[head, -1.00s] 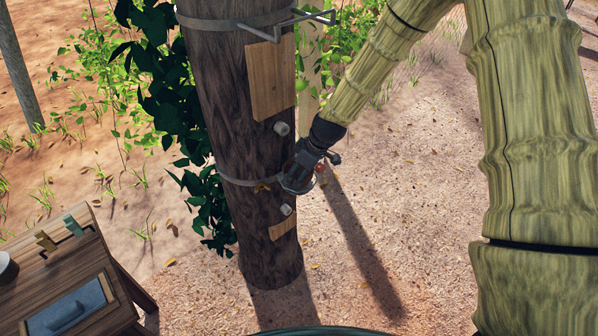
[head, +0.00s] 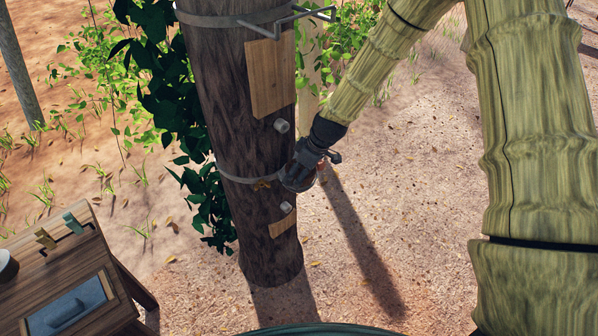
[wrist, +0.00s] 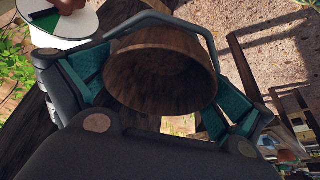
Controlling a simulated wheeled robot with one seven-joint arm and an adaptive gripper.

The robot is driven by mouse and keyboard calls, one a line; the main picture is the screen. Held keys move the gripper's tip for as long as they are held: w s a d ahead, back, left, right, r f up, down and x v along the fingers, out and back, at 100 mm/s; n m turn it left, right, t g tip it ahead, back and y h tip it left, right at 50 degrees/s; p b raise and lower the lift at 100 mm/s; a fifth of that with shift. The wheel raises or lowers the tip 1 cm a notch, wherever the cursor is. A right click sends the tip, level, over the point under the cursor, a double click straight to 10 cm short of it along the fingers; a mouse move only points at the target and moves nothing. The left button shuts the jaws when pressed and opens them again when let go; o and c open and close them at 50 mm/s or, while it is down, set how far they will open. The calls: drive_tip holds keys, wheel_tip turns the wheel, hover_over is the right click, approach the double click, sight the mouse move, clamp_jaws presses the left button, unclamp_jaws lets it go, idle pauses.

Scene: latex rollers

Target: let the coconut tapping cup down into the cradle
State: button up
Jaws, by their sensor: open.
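The brown coconut tapping cup (wrist: 160,75) is between my gripper's teal-padded fingers in the wrist view, its round opening showing. My gripper (head: 297,178) is open, with a finger on each side of the cup. In the head view it is at the right side of the dark trunk, beside the lower metal band (head: 238,180), and hides most of the cup. A grey hoop (wrist: 208,40) curves around the cup's far side; it looks like the cradle's ring. I cannot tell how fully the cup rests in it.
The trunk (head: 225,110) carries a wooden plate (head: 270,75), pale pegs (head: 281,126) and an upper wire bracket (head: 285,25). Leafy vines (head: 170,85) hang at its left. A wooden table (head: 85,265) stands at lower left. Ground right of the trunk is mostly clear.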

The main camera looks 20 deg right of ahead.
drive_tip(key=shift+w+r, duration=0.1)
drive_tip(key=shift+d+r, duration=0.15)
drive_tip(key=shift+r, duration=0.4)
drive_tip(key=s+v, duration=0.1)
drive_tip(key=v, duration=1)
drive_tip(key=s+f+m+g+h, duration=0.1)
drive_tip(key=s+f+m, duration=0.2)
drive_tip(key=s+f, duration=0.6)
drive_tip(key=s+f+m+h, duration=0.15)
drive_tip(key=s+f, duration=0.45)
drive_tip(key=f, duration=0.6)
drive_tip(key=s+f+m, duration=0.1)
drive_tip(key=s+f, duration=0.3)
drive_tip(key=s, duration=0.3)
drive_tip(key=s+f+m+g, duration=0.1)
drive_tip(key=s+f, duration=0.3)
drive_tip(key=s, duration=0.4)
drive_tip(key=s+f+m+b, duration=0.1)
drive_tip(key=s+f+m, duration=0.2)
drive_tip(key=s, duration=0.5)
drive_tip(key=shift+f+g+h, duration=0.4)
drive_tip(key=shift+f+h, duration=0.05)
drive_tip(key=shift+s+m, duration=0.15)
drive_tip(key=shift+m, duration=0.1)
